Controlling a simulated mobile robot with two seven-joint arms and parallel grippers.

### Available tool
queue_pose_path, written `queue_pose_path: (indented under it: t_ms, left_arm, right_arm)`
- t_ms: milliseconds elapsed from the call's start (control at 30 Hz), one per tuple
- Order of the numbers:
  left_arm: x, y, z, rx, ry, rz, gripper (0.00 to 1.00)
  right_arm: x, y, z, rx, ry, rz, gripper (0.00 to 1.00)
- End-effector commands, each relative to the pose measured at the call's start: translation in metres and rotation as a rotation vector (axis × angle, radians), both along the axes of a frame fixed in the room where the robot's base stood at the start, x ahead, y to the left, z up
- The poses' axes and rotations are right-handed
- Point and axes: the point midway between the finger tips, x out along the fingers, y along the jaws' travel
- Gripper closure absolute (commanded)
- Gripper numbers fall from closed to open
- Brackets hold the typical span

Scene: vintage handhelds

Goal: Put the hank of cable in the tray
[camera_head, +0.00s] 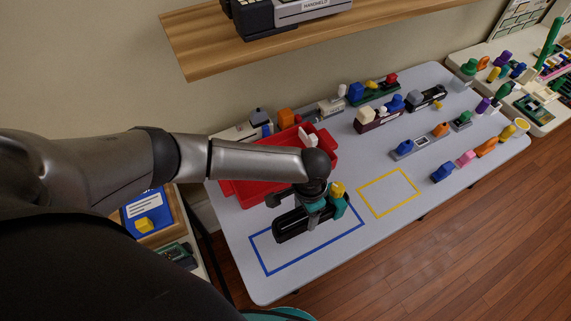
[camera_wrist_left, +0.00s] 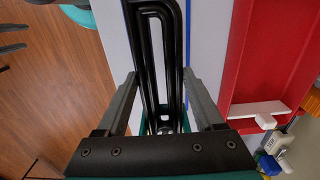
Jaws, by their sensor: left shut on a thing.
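The hank of cable (camera_head: 291,224) is a long black looped bundle over the blue outlined rectangle on the table. In the left wrist view the hank (camera_wrist_left: 150,45) runs lengthwise between my fingers. My left gripper (camera_head: 316,209) is shut on it; the wrist view shows a finger on each side (camera_wrist_left: 160,112). Whether the hank touches the table or hangs just above it, I cannot tell. The red tray (camera_head: 323,158) is just behind, partly hidden by my left arm. Its red wall (camera_wrist_left: 240,60) shows at the right of the wrist view. My right gripper is not seen.
The pale table (camera_head: 400,200) has an empty yellow outline (camera_head: 388,192) right of my gripper. A small white piece (camera_head: 308,137) is at the tray. Several handhelds and coloured parts line the back and right. A wooden shelf (camera_head: 300,35) hangs above the back.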

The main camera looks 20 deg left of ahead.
Motion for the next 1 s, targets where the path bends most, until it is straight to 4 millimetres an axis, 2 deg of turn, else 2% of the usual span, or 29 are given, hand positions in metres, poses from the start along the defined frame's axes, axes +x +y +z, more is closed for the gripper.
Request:
queue_pose_path:
  t_ms: [200, 367, 733, 1000]
  left_arm:
    - [0.002, 0.002, 0.000, -0.001, -0.001, 0.001, 1.00]
    - [0.013, 0.021, 0.001, 0.002, 0.000, 0.006, 1.00]
    - [0.060, 0.098, 0.002, 0.001, -0.003, 0.009, 1.00]
    - [0.095, 0.155, 0.003, 0.001, -0.005, 0.010, 1.00]
  right_arm:
    - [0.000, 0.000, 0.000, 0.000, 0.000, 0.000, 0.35]
    - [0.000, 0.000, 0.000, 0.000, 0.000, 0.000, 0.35]
    - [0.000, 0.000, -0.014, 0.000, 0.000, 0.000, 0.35]
    - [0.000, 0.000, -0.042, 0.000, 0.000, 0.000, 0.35]
